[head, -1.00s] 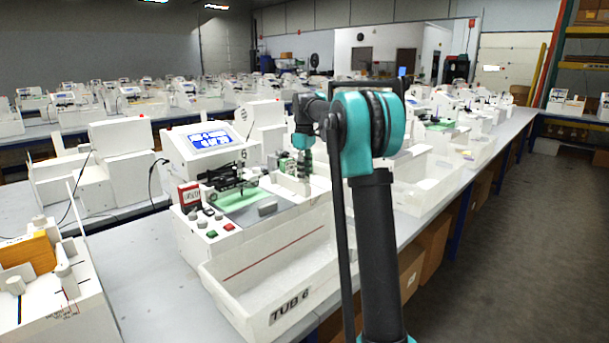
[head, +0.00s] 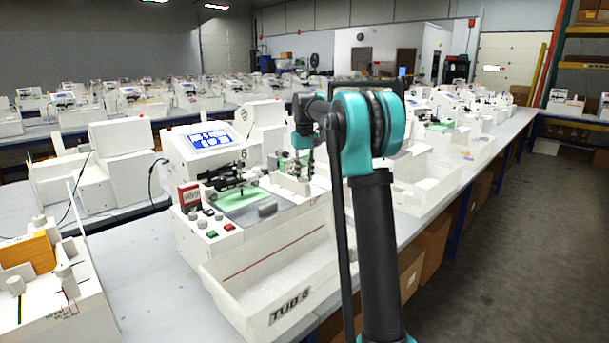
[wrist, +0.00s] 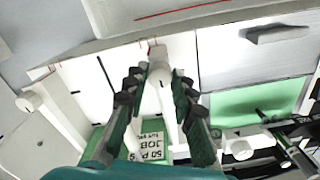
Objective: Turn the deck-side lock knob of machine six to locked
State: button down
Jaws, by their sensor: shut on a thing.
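Machine six (head: 215,150) is a white plotter with a blue screen and a "6" on its housing. My gripper (wrist: 157,78) is at the deck's right side, and its dark fingers are shut on a white cylindrical knob (wrist: 160,70). A small red mark and a dark mark show beside the knob in the wrist view.
The white tub labelled TUB 6 (head: 225,268) stands in front of the machine. A green plate (wrist: 245,105) and the black pen carriage (head: 228,178) lie beside my gripper.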

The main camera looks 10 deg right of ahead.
aim_at(305, 177)
dwell(0.3)
jog(key=c, duration=1.3)
grip_release()
jog(key=shift+o, duration=0.2)
notch_tip(305, 177, up, 12)
